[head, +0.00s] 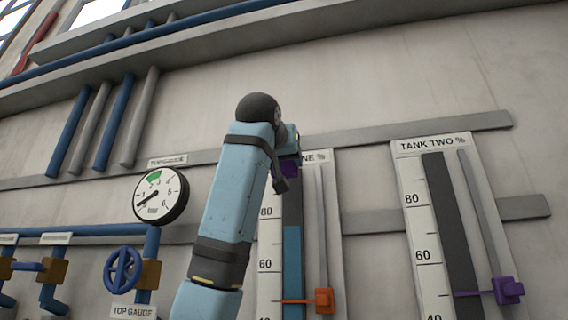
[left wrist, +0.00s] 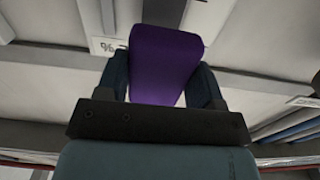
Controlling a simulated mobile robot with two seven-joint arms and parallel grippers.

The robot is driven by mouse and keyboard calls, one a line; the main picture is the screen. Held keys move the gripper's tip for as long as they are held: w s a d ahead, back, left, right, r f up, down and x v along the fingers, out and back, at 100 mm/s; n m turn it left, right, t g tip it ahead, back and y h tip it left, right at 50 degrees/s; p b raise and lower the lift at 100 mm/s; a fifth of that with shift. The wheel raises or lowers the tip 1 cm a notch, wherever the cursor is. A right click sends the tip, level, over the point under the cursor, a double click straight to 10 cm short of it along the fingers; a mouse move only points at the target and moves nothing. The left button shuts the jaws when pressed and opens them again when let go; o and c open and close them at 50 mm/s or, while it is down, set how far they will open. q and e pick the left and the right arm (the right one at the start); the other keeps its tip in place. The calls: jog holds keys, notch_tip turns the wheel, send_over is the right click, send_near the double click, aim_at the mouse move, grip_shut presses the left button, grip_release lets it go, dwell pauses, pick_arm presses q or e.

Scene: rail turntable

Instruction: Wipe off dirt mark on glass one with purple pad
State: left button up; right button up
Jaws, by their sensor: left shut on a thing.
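The purple pad (left wrist: 162,62) is between the two dark fingers of my left gripper (left wrist: 165,85) in the left wrist view. The gripper is shut on it. In the head view my left gripper (head: 284,165) is at the upper part of the tank one gauge (head: 270,264), and a bit of purple shows there. The glass of tank one (head: 292,255) is a dark tube with blue liquid in its lower part. My arm hides the top of this glass and part of its label. I cannot see a dirt mark. My right gripper is not in view.
The tank two gauge (head: 412,205) stands to the right with a purple slider (head: 507,291). An orange slider (head: 324,300) is on tank one. A round dial (head: 160,194), a blue valve wheel (head: 123,271) and pipes are at left. Grey rails (head: 420,142) cross the wall.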

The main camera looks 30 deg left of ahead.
pick_arm(q)
jog(key=b+v, duration=0.1)
jog(key=v, duration=0.2)
dwell(0.4)
dwell(0.5)
